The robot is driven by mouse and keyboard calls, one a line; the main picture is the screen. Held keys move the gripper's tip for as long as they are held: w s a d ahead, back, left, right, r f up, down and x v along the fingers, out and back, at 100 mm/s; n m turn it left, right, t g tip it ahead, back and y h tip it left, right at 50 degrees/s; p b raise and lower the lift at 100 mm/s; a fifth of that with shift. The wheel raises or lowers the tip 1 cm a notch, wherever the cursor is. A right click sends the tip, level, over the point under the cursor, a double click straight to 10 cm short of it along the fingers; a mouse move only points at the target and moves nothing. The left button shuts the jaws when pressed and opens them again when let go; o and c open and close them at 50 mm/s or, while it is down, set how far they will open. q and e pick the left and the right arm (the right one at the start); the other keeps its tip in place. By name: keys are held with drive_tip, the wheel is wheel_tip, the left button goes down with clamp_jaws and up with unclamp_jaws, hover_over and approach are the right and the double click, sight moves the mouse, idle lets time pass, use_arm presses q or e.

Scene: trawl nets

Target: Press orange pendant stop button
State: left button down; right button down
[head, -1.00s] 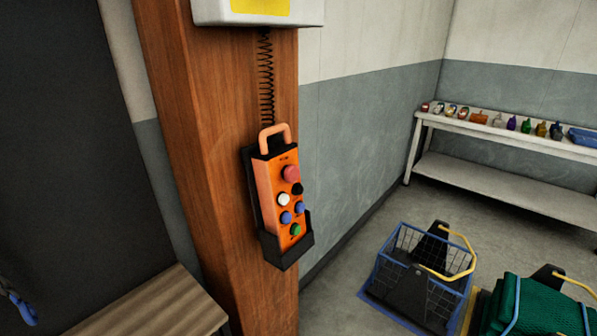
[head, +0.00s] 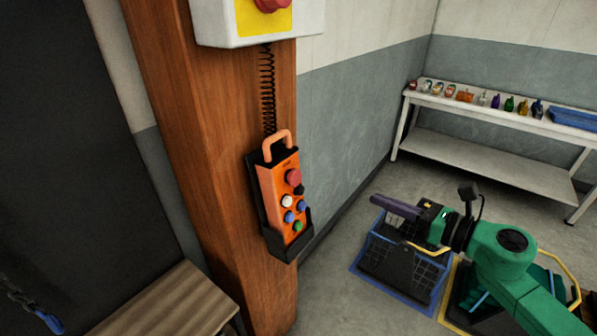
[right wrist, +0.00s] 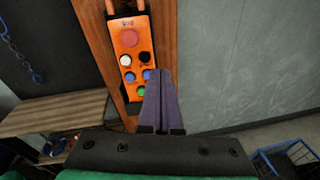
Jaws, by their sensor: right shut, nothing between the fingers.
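The orange pendant (head: 281,200) sits upright in a black holder on the wooden post, hung below a coiled black cord. Its large red stop button (head: 293,177) is at the top of its face, above black, white, blue and green buttons. The pendant also shows in the right wrist view (right wrist: 130,42), with the red button (right wrist: 129,39) beyond the fingertips. My right gripper (head: 376,199) is shut and empty, to the right of the pendant and apart from it, its purple fingers pointing left. In the right wrist view its fingertips (right wrist: 161,72) overlap the pendant's lower right edge. My left gripper is not in view.
A white box with another red button (head: 270,5) on yellow is above the pendant. A wooden bench (head: 165,305) stands at lower left. A blue wire basket (head: 378,262) is on the floor below my right arm. A shelf table (head: 480,107) with several bottles is at back right.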

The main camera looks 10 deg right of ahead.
drive_tip(key=a+n, duration=0.1)
drive_tip(key=s+a+r+n+g+y, duration=0.1)
drive_tip(key=a, duration=0.1)
drive_tip(key=a+r+n, duration=0.1)
drive_tip(key=shift+s+a+r+n+y, duration=0.25)
drive_tip(key=shift+a+n+y, duration=0.05)
drive_tip(key=shift+a, duration=0.1)
drive_tip(key=shift+d, duration=0.1)
drive_tip(key=shift+w, duration=0.1)
